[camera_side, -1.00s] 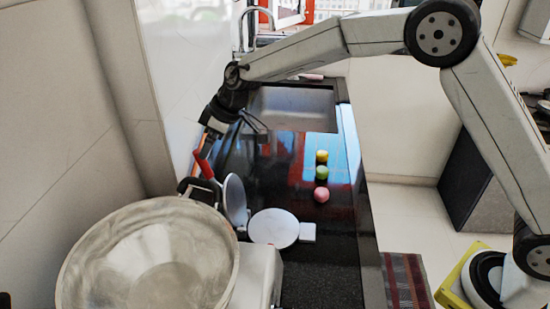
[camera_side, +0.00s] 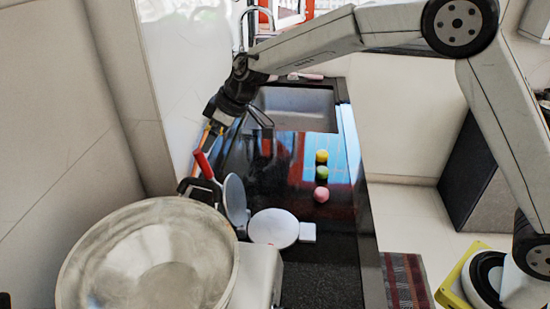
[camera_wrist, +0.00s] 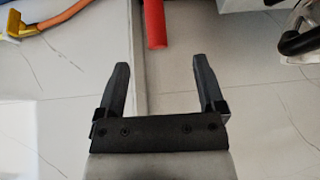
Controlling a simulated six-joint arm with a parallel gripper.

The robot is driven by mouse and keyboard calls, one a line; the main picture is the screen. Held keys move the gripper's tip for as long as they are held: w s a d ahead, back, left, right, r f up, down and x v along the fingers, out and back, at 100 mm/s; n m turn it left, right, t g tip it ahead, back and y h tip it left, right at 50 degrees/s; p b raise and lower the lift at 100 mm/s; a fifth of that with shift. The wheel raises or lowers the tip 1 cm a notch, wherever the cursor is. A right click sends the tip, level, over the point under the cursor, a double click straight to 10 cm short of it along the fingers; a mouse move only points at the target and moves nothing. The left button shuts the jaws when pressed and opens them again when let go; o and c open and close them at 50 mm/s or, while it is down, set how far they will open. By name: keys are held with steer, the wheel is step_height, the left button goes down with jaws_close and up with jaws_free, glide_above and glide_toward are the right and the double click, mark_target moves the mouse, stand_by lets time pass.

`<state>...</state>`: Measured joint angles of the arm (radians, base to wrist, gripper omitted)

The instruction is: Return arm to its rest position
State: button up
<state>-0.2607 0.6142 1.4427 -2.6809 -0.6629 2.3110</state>
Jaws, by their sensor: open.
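My gripper (camera_side: 262,117) hangs at the end of my arm, above the left part of the dark counter, in front of the sink. In the wrist view my gripper (camera_wrist: 161,68) has its two black fingers well apart, with only pale tiled surface between and below them. It holds nothing. A red handle (camera_side: 203,165) stands up below and left of the gripper, apart from it. It also shows in the wrist view (camera_wrist: 154,24), beyond the fingers. No clay pot shows that I can make out.
A large metal bowl (camera_side: 150,262) fills the front left. Yellow, green and pink balls (camera_side: 321,174) line the dark counter (camera_side: 285,180). The sink (camera_side: 295,105) is behind. A wall borders the left.

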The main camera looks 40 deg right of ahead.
steer(key=s+d+f+m+t+h, duration=0.1)
steer(key=s+d+m+t+h, duration=0.15)
steer(key=s+d, duration=0.4)
steer(key=s+d+f+m+t+h, duration=0.15)
steer(key=s+d+m, duration=0.25)
steer(key=d, duration=0.6)
steer(key=s+d+f+m+g, duration=0.1)
steer(key=s+d+f+g, duration=0.1)
steer(key=s, duration=0.7)
steer(key=s+d+f+m+g, duration=0.1)
steer(key=s+f+g, duration=0.2)
steer(key=s, duration=0.6)
steer(key=shift+d+f+g+h, duration=0.3)
steer(key=shift+d+f, duration=0.05)
steer(key=shift+f, duration=0.05)
